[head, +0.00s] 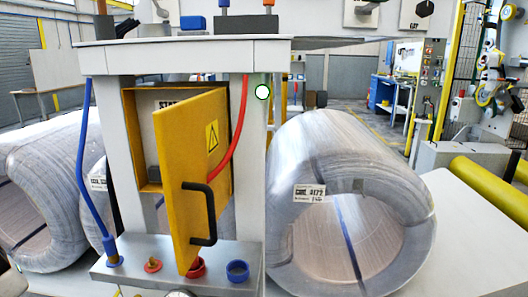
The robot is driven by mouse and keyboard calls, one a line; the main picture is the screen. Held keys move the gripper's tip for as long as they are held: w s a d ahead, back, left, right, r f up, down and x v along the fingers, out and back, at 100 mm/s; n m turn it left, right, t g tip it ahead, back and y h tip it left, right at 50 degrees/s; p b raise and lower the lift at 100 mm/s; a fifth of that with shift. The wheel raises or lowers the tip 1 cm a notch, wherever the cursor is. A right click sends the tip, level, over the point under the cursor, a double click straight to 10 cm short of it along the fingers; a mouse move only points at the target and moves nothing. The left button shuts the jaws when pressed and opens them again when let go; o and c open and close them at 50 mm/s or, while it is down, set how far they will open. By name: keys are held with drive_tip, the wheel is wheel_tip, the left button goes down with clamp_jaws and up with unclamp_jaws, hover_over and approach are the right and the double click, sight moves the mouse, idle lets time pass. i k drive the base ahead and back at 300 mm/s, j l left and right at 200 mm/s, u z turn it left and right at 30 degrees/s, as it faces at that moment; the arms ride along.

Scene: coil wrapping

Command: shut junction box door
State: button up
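The yellow junction box door (185,165) stands partly open in the head view. It appears hinged at its right side, and its free left edge swings out toward me. Its visible face carries a warning triangle and a black bar handle (205,215) low near the free edge. The junction box (128,125) is a yellow-framed opening between two grey posts. Its inside shows left of the door, with a white label and a dark grey part; the door hides the rest. My gripper is not in view.
A blue cable (83,165) hangs left of the box, and a red cable (240,130) passes at the door's right. A grey ledge (130,272) below bears red and blue sockets. Wrapped coils (345,150) lie to both sides.

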sight(190, 134)
drive_tip(key=l, duration=1.25)
drive_tip(key=j, duration=0.75)
